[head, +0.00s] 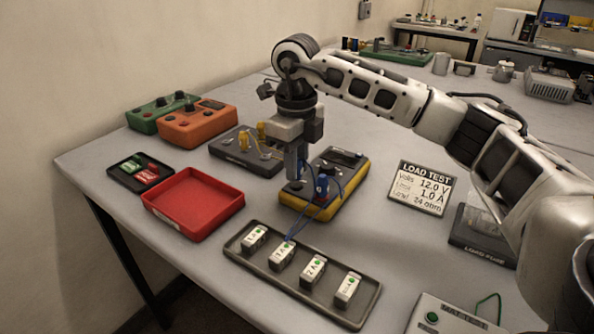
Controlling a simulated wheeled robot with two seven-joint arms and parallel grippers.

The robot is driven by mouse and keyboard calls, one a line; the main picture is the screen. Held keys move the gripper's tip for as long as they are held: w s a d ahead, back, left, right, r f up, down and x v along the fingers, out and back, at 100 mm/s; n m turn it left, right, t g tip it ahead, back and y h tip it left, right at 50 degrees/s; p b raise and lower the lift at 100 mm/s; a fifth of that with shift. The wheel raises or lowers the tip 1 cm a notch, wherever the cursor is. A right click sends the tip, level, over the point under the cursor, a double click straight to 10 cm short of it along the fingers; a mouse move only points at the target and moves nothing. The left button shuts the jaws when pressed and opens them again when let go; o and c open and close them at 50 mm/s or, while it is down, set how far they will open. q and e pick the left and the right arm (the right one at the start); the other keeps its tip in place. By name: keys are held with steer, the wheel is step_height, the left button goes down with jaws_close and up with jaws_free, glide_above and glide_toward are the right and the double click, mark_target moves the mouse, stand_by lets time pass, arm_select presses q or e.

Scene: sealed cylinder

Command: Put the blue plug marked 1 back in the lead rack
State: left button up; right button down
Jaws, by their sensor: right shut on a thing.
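My right gripper (297,178) points down over the left part of a yellow-and-dark meter (279,198). It is shut on what looks like a blue plug, mostly hidden by the fingers; its mark cannot be read. Another blue plug (322,186) stands upright on the meter, just right of the fingers. Thin blue leads loop beside it and run down toward the grey tray. A dark box (237,155) with yellow plugs and leads lies behind and left of the gripper; I cannot tell whether it is the lead rack. My left gripper is out of view.
A grey tray (364,315) with several white labelled blocks lies in front. A red tray (195,200), a small dark tray (117,177) and orange (198,127) and green (148,120) boxes stand left.

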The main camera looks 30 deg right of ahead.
steer(key=shift+r+p, duration=1.65)
steer(key=shift+r, duration=0.55)
